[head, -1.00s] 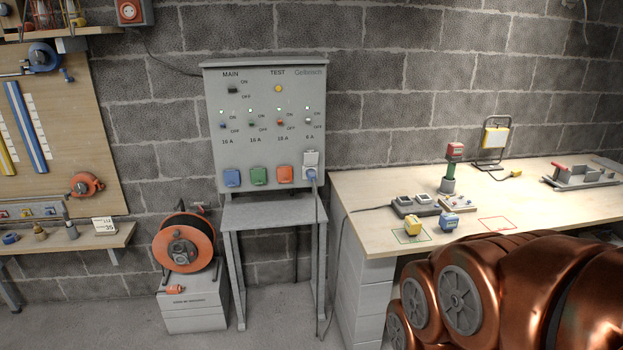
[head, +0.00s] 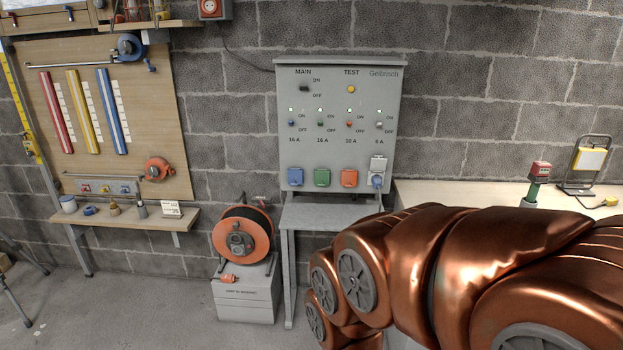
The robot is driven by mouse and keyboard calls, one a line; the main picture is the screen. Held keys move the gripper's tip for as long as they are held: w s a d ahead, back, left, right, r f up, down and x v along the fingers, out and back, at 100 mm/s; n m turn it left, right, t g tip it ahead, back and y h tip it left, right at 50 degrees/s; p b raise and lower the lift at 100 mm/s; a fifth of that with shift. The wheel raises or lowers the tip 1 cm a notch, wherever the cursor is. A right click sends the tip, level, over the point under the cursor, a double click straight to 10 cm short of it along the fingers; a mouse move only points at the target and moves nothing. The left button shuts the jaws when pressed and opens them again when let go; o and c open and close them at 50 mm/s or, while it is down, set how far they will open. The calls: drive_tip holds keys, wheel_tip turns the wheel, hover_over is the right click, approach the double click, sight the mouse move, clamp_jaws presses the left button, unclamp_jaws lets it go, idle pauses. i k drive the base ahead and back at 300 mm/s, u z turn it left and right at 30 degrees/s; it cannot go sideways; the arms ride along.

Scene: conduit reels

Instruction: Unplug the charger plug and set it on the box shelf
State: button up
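The distribution box (head: 339,125) stands against the block wall, with a row of sockets along its lower front. A blue-grey plug (head: 378,181) sits in the rightmost socket, marked 6 A, under a raised grey lid (head: 378,164). Its cable drops behind my copper arm. I take this to be the charger plug. The grey box shelf (head: 320,216) juts out below the sockets, and its visible top is bare. My arm fills the lower right and covers the shelf's right end. My gripper is not in view.
An orange cable reel (head: 240,238) stands on a grey drawer box (head: 246,297) left of the stand. The workbench (head: 450,194) at right is mostly hidden by my arm, with a red-topped green tool (head: 537,180) on it. Floor at lower left is largely clear.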

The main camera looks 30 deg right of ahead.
sight(376, 182)
drive_tip(key=u, duration=0.2)
drive_tip(key=i, duration=1.15)
drive_tip(key=z, duration=0.55)
